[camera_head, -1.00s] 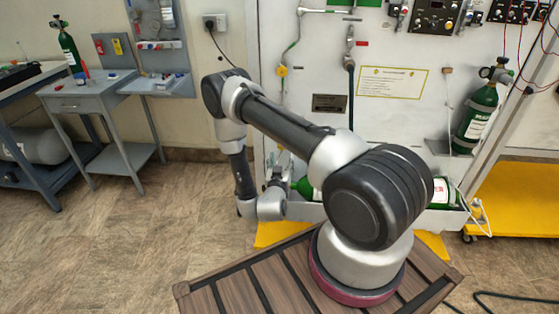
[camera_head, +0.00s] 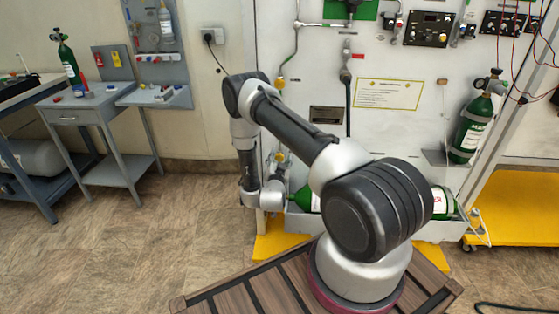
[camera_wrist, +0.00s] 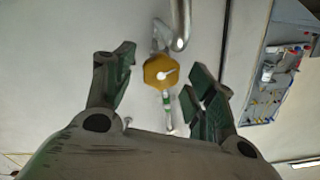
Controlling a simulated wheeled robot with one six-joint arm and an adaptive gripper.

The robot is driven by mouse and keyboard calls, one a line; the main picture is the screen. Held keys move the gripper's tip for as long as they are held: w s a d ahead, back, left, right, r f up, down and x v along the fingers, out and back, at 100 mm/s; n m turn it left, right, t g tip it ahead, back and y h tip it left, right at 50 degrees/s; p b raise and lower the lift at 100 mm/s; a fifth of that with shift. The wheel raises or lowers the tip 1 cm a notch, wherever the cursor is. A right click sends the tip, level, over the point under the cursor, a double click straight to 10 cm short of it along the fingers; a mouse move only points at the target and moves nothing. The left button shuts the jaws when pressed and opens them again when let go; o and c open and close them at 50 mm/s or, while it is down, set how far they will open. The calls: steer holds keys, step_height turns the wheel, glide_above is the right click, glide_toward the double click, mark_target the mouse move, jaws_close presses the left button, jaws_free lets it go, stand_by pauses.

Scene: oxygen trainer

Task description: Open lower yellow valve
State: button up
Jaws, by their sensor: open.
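A yellow hexagonal valve (camera_wrist: 157,72) with a small white lever shows in the wrist view, against the pale panel and below a metal pipe end. My gripper (camera_wrist: 163,66) is open, one finger on each side of the valve in that picture. No contact with the valve shows, and the distance in depth is hard to tell. In the head view, a lower yellow valve (camera_head: 281,157) is partly visible just above my gripper (camera_head: 276,172), low on the panel. An upper yellow valve (camera_head: 280,84) sits higher on the same pipe line.
Green cylinders lie in a grey tray (camera_head: 440,229) at the panel's foot, beside my gripper. A black hose (camera_head: 348,105) hangs right of the valves. A grey side table (camera_head: 85,104) stands left, with open floor (camera_head: 130,230) before it. A tool board (camera_wrist: 280,70) shows in the wrist view.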

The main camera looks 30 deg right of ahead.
steer(key=c, duration=1)
steer(key=shift+c, duration=0.2)
steer(key=shift+n, duration=0.3)
steer(key=n, duration=0.3)
steer(key=shift+a+n, duration=0.15)
steer(key=shift+n, duration=1.85)
steer(key=o, duration=1)
steer(key=shift+w, duration=0.1)
steer(key=shift+o, duration=0.2)
